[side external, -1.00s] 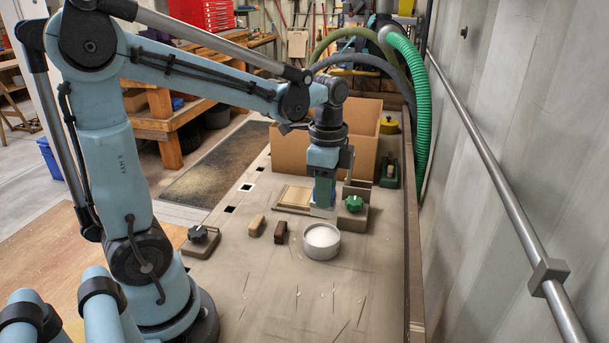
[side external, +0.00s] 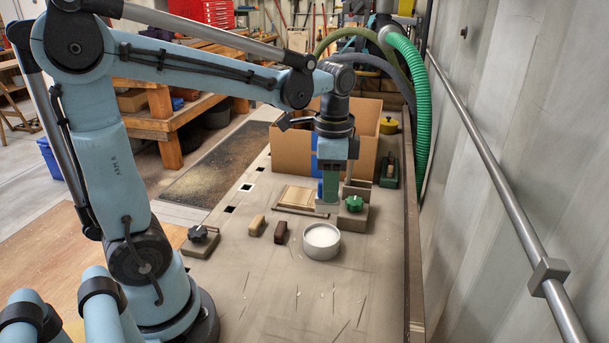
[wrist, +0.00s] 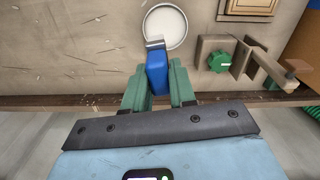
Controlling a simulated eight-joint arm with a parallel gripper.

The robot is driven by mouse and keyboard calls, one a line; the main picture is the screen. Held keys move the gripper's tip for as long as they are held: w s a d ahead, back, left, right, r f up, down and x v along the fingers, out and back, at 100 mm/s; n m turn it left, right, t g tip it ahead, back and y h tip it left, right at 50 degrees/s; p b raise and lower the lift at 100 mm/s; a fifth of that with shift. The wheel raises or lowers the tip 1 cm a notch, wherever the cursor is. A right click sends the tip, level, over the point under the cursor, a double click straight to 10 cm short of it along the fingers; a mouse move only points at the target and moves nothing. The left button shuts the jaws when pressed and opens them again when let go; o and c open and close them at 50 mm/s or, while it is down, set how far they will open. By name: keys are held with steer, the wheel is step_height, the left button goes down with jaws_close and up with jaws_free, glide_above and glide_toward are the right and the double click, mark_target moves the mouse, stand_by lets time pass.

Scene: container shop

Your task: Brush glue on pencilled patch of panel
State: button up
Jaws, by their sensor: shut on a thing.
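My gripper (side external: 329,186) is shut on a brush with a blue handle, pointing down over the bench. In the wrist view the blue brush (wrist: 157,75) sits between my gripper's green fingers (wrist: 158,88), with a metal band at its far end; its bristle tip is hard to make out. The pale wooden panel (side external: 293,197) lies on the bench just left of the brush's lower end; its corner shows at the top of the wrist view (wrist: 252,7). I cannot tell whether the brush touches it. No pencilled patch is clear. The round white pot (side external: 322,254) of white glue stands nearer the camera.
A clamp with a green knob (side external: 354,203) stands close right of the brush. A black-knobbed clamp (side external: 199,234), a tan block (side external: 256,225) and a dark block (side external: 281,232) are left. A cardboard box (side external: 288,150) stands behind. The front bench is mostly clear.

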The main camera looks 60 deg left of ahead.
steer(key=d+r+n, duration=0.4)
steer(key=n, duration=0.3)
steer(key=w+a+f+n, duration=0.3)
steer(key=a+n, duration=0.1)
steer(key=a, duration=0.5)
steer(key=w+a+f+n, duration=0.25)
steer(key=a+n, duration=0.25)
steer(key=a, duration=0.4)
steer(key=shift+f, duration=3.15)
steer(key=shift+a+f, duration=0.1)
steer(key=shift+f, duration=0.85)
steer(key=shift+w+a, duration=2.45)
steer(key=shift+s+d, duration=2.6)
step_height(320, 180, up, 8)
